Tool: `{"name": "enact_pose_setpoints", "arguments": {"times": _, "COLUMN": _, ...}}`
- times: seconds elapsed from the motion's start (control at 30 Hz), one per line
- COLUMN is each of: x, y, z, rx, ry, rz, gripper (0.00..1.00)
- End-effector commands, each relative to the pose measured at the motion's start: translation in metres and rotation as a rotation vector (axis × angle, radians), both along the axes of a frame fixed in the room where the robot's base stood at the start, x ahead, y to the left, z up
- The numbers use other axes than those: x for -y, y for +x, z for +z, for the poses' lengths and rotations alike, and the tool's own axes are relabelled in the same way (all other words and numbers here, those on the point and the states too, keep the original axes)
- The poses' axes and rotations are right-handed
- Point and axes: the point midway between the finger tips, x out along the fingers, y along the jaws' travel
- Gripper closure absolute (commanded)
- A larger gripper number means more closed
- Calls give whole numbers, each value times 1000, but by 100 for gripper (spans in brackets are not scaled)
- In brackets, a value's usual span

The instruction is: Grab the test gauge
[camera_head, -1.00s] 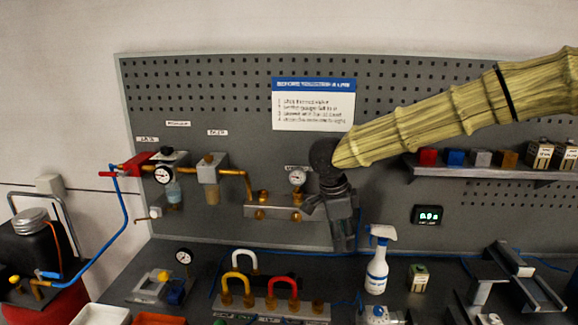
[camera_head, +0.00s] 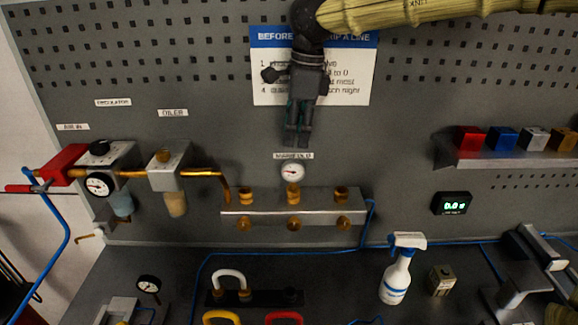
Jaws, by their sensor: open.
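Three round gauges are in view, and no label shows which is the test gauge. One with a white face (camera_head: 292,172) stands upright on the middle fitting of the grey manifold block (camera_head: 270,207). A black-rimmed gauge (camera_head: 99,185) is on the regulator at the left. Another black-rimmed gauge (camera_head: 148,284) stands on the bench at lower left. My gripper (camera_head: 297,143) is open and empty, fingers pointing down. In the picture it is just above the manifold gauge, apart from it, and overlaps the sign. Its depth from the board is unclear.
A white spray bottle (camera_head: 396,275) and a small box (camera_head: 441,280) stand on the bench at right. A shelf (camera_head: 510,162) holds coloured blocks. A small digital display (camera_head: 452,203) hangs below it. A blue hose (camera_head: 290,249) runs below the manifold. Colored shackles are in front.

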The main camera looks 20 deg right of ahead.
Motion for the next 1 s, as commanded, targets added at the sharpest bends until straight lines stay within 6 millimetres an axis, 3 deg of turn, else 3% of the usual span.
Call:
{"name": "enact_pose_setpoints", "arguments": {"times": 0.2, "x": 0, "y": 11, "z": -31, "rx": -11, "ry": -2, "rz": -5, "gripper": 54}}
{"name": "enact_pose_setpoints", "arguments": {"times": 0.47, "x": -1, "y": 12, "z": -45, "rx": -13, "ry": -4, "rz": -4, "gripper": 54}}
{"name": "enact_pose_setpoints", "arguments": {"times": 0.8, "x": -4, "y": 14, "z": -83, "rx": -12, "ry": -4, "rz": -2, "gripper": 54}}
{"name": "enact_pose_setpoints", "arguments": {"times": 1.0, "x": -5, "y": 14, "z": -91, "rx": -10, "ry": -1, "rz": -2, "gripper": 54}}
